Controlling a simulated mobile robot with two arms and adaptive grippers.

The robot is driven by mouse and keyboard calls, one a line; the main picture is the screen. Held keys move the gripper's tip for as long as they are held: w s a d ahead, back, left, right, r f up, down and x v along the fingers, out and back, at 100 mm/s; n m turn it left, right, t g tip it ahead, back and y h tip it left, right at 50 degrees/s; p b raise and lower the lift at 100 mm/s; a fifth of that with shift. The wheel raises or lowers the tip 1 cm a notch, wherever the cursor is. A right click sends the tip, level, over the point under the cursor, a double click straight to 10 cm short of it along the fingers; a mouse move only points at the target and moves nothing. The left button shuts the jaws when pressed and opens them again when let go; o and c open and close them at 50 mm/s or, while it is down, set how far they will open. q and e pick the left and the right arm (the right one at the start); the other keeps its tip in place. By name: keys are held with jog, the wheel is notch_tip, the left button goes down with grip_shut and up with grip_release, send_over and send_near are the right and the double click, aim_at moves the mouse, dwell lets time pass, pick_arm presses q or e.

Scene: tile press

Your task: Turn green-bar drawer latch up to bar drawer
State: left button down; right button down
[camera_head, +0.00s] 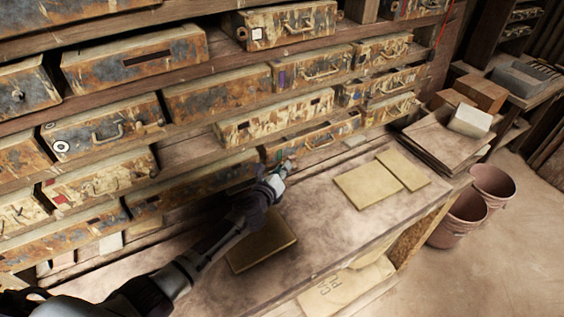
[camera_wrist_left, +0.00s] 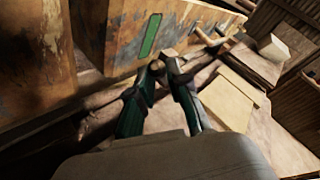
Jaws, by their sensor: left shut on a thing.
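The green-bar drawer (camera_head: 322,133) is a rusty, worn drawer low in the rack in the head view. Its green bar (camera_wrist_left: 150,36) shows clearly on the drawer front in the wrist view. My left gripper (camera_head: 284,166) reaches up to the near lower edge of this drawer. In the wrist view its fingers (camera_wrist_left: 167,64) are closed together on a small brownish piece, the latch (camera_wrist_left: 168,53), just below and right of the green bar. The fingers hide most of the latch, so its exact angle is hard to tell. My right gripper is not in view.
Several other rusty drawers fill the rack shelves, including one with a round white mark (camera_head: 62,147). Flat tan boards (camera_head: 367,184) lie on the bench. A dark yellow board (camera_head: 262,246) lies under my left arm. Pinkish buckets (camera_head: 460,218) stand on the floor at right.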

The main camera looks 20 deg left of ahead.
pick_arm(q)
jog(key=c, duration=1.2)
grip_release()
jog(key=shift+c, duration=0.2)
